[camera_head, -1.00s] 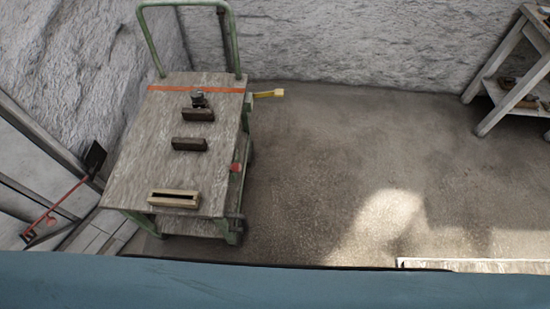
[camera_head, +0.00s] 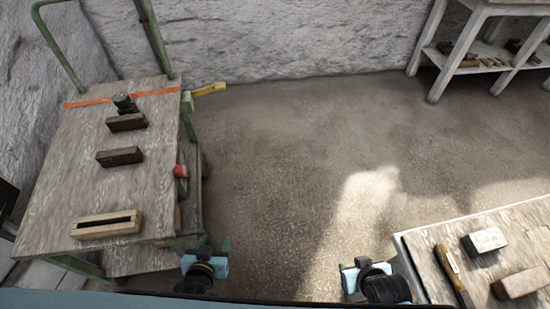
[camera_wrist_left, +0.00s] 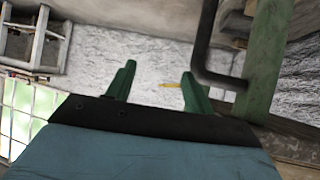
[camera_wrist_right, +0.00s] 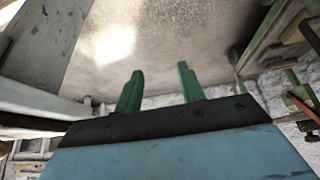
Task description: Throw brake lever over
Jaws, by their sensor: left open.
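The cart (camera_head: 62,190) stands at the left with a green frame. A yellow-handled lever (camera_head: 209,89), which looks like the brake lever, sticks out to the right near its push handle. A red knob (camera_head: 180,171) is lower on the same side. My left gripper (camera_head: 213,246) is beside the cart's near right corner, apart from the lever. In the left wrist view its fingers (camera_wrist_left: 158,80) are open and empty, with a small yellow piece (camera_wrist_left: 170,86) in the distance between them. My right gripper (camera_head: 358,266) is further right; its fingers are open and empty in the right wrist view (camera_wrist_right: 158,80).
Two dark blocks (camera_head: 120,156) and a slotted wooden block (camera_head: 107,224) lie on the cart top. A table (camera_head: 425,245) with tools and blocks is at the lower right. A white shelf bench (camera_head: 446,70) stands at the back right. The floor (camera_head: 285,165) between is clear.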

